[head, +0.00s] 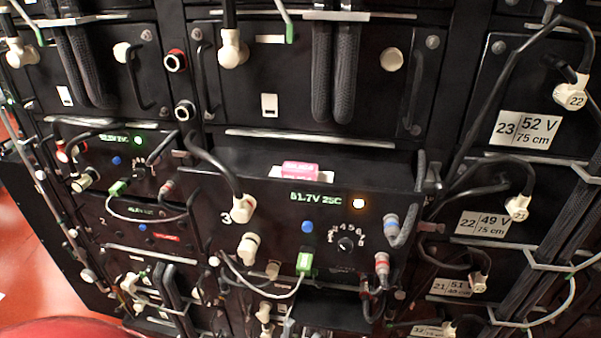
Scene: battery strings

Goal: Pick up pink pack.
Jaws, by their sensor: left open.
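The pink pack (299,169) is a small block with pale lettering on its face. It sits on the top of the black battery unit (300,230) whose display reads about 51.7V 25C, near the middle of the head view. A white patch shows around its lower edge. The pack's front and top are in plain sight. I cannot make out either of my grippers among the dark units and cables, and nothing is seen touching the pack.
A black cable arches to a white plug (243,209) left of the display. Braided hoses (335,70) hang above the pack. A thin ledge (310,138) runs just above it. More cables and plugs crowd the right side; red floor (20,240) shows at left.

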